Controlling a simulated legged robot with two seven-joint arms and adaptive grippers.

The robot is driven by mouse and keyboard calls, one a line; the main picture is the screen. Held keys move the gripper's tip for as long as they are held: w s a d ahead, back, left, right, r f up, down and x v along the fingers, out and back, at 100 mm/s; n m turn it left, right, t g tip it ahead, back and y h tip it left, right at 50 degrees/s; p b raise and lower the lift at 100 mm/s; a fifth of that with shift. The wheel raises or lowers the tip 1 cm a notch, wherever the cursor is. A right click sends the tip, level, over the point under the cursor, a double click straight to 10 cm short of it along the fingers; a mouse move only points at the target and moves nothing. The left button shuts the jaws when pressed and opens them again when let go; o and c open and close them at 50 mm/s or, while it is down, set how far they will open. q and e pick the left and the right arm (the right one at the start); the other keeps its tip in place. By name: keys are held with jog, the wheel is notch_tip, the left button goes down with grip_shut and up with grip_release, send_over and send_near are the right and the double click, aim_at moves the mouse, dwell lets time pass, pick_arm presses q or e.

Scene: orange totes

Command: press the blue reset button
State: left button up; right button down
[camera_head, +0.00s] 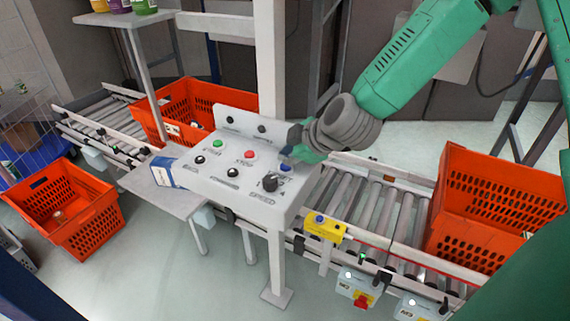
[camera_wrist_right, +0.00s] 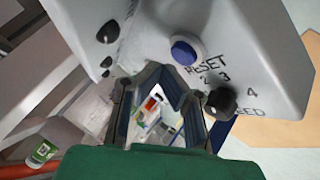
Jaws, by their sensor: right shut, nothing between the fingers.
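The blue reset button (camera_head: 285,167) sits on the sloped top of the grey control panel (camera_head: 215,180), at its right end. In the right wrist view the blue button (camera_wrist_right: 184,51) shows whole in its pale ring, above the word RESET. My right gripper (camera_head: 291,156) is shut and empty, just behind the button in the head view. In the wrist view its fingertips (camera_wrist_right: 165,74) lie just below the button in the picture; I cannot tell the exact gap. My left gripper is not in view.
A black speed knob (camera_head: 270,182) stands close to the reset button. The red stop button (camera_head: 249,155) and green start button (camera_head: 217,143) are further left. A roller conveyor (camera_head: 345,200) with an orange tote (camera_head: 500,205) runs to the right.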

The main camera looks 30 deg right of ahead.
aim_at(286, 166)
jog(key=shift+r+p, duration=2.4)
jog(key=shift+r, duration=0.2)
jog(key=shift+f, duration=0.1)
